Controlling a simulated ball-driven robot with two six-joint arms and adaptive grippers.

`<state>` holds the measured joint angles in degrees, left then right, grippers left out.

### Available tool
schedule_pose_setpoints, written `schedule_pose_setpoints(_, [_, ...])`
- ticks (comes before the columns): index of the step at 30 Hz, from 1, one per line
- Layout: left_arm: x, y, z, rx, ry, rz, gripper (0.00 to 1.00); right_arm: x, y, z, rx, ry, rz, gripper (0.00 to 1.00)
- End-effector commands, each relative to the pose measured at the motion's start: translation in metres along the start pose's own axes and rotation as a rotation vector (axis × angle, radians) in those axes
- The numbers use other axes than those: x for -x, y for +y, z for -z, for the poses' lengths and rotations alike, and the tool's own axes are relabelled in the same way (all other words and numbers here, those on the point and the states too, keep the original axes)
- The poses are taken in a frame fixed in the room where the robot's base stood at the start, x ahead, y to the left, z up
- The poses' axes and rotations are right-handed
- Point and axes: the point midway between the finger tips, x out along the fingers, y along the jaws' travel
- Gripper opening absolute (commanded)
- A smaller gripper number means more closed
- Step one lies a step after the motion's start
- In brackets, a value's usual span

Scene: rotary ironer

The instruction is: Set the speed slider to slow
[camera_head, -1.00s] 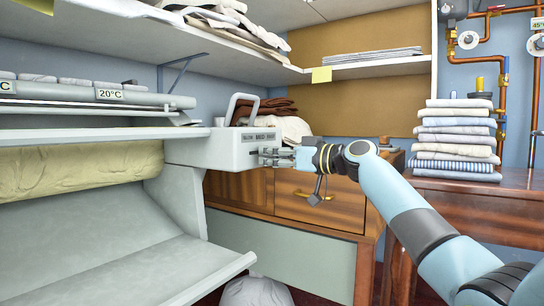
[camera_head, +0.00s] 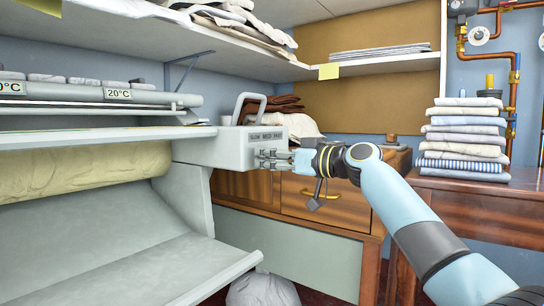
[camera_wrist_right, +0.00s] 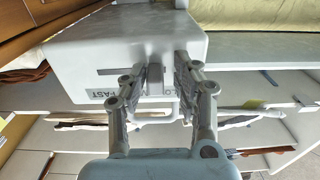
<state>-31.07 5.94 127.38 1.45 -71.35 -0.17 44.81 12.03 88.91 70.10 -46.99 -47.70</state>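The grey control box (camera_head: 232,152) sits at the right end of the ironer, with a SLOW MED FAST label (camera_head: 265,136) on its front. In the right wrist view the box appears turned over, with the slider slot (camera_wrist_right: 118,71) running from FAST at left to the partly hidden SLOW label at right. My right gripper (camera_head: 262,158) is at the box front. Its fingers (camera_wrist_right: 164,72) are apart, one on each side of the knob; contact is unclear. My left gripper is out of view.
The ironer's sloping tray (camera_head: 110,245) and padded roller (camera_head: 80,172) lie to the left. A wooden drawer cabinet (camera_head: 345,208) stands behind my right arm. Folded linen (camera_head: 463,140) is stacked at right. A shelf (camera_head: 330,68) runs above.

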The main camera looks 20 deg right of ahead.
Motion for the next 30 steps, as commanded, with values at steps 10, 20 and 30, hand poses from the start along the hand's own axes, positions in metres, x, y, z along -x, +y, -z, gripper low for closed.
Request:
schedule_pose_setpoints(10, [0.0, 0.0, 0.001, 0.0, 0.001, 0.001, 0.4, 0.001, 0.001, 0.001, 0.002, 0.001, -0.003, 0.4])
schedule_pose_setpoints(20, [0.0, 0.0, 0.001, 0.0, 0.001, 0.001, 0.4, 0.057, 0.002, -0.001, 0.006, -0.004, -0.004, 0.4])
schedule_pose_setpoints(30, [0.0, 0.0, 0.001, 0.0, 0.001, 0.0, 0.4, 0.114, 0.001, -0.001, 0.003, -0.002, -0.002, 0.4])
